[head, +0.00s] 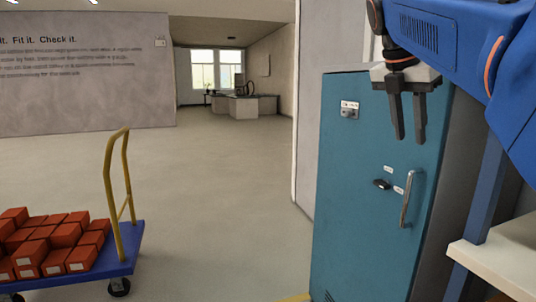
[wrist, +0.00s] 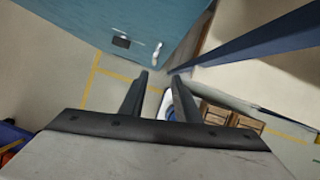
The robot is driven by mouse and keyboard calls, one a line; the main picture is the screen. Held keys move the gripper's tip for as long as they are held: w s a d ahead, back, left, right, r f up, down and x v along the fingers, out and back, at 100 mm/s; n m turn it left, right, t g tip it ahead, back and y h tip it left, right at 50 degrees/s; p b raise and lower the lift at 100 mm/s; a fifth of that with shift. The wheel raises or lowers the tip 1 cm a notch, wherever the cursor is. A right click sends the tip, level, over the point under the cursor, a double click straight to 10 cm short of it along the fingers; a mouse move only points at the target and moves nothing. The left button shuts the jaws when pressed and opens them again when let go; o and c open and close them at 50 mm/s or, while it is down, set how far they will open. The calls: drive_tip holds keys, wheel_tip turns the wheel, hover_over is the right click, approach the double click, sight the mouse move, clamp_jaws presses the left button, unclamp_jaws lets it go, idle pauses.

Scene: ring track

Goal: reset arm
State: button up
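My gripper (head: 408,138) hangs at the upper right of the head view with its two dark fingers pointing down. The fingers stand apart with nothing between them in that view. In the wrist view my gripper (wrist: 160,85) also has parted fingers, with floor and a partly hidden round blue-and-white thing beyond them. In the head view the gripper is in front of the upper part of a teal cabinet (head: 350,180). I cannot tell how far it is from the cabinet. The cabinet has a metal handle (head: 406,198) and a dark latch (head: 382,184).
A blue cart (head: 122,262) with a yellow handle carries red boxes (head: 66,235) at the lower left. A pale shelf or bench top (head: 500,262) on a blue post stands at the right. Wooden boxes (wrist: 235,118) show in the wrist view. The floor (head: 215,180) between cart and cabinet is clear.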

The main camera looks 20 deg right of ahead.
drive_tip(key=s+a+f+m+t+y, duration=0.1)
drive_tip(key=a+f+m, duration=0.5)
drive_tip(key=f, duration=0.6)
drive_tip(key=s+a+f+m+t+y, duration=0.1)
drive_tip(key=s+a+f+m+y, duration=0.1)
drive_tip(key=a+f+m, duration=0.5)
drive_tip(key=s+a+f+m+t+y, duration=0.1)
drive_tip(key=a+f+m, duration=0.6)
drive_tip(key=f, duration=1.1)
drive_tip(key=shift+s+a+f+t, duration=0.4)
drive_tip(key=shift+s+a+t, duration=0.1)
drive_tip(key=shift+s+a, duration=0.35)
drive_tip(key=shift+o, duration=0.7)
drive_tip(key=shift+d, duration=0.1)
